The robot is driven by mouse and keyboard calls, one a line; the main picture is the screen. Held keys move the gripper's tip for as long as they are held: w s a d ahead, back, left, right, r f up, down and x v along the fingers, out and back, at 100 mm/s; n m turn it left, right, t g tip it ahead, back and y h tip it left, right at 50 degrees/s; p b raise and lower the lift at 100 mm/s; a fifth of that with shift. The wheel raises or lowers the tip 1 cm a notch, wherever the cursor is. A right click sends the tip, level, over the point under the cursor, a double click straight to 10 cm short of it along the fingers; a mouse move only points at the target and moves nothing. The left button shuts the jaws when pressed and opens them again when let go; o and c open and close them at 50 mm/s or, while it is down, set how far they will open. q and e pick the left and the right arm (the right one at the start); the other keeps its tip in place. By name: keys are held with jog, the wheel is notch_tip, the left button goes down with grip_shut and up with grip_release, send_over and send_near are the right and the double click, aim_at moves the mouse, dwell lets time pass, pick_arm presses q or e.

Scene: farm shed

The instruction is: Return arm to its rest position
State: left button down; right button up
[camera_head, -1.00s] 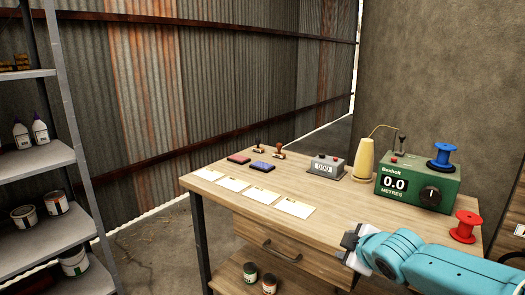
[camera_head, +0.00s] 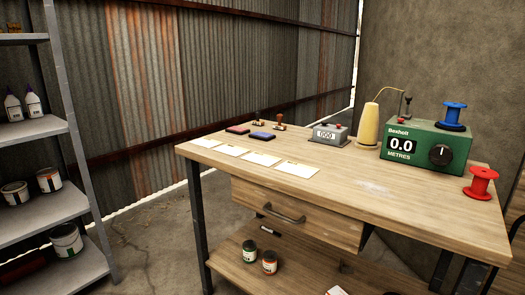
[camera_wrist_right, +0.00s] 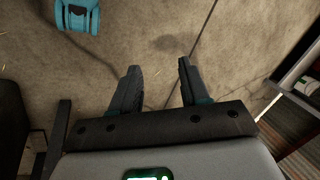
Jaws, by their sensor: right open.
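My right gripper (camera_wrist_right: 157,66) shows in the right wrist view. Its two dark fingers stand apart with nothing between them, over the bare concrete floor (camera_wrist_right: 225,45). In the head view no arm or gripper shows clearly. A small pale shape (camera_head: 336,291) is cut off at the bottom edge there, and I cannot tell what it is. My left gripper is in neither view. A teal part of my own body shows at the top left of the wrist view.
The wooden workbench (camera_head: 345,190) holds a green metre box (camera_head: 425,147), a yellow cone (camera_head: 369,124), a red spool (camera_head: 481,184), a grey counter (camera_head: 328,134), paper cards and ink pads. Its front right top is clear. A metal shelf (camera_head: 33,130) stands left.

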jog(key=s+r+p, duration=0.2)
jog(key=r+p, duration=1.1)
jog(key=p, duration=0.1)
jog(key=s+r+m+p, duration=0.1)
jog(key=r+p, duration=1.2)
jog(key=p, duration=0.1)
jog(key=shift+s+a+r+g, duration=0.2)
jog(key=shift+s+r+g, duration=0.05)
jog(key=shift+s+g, duration=0.15)
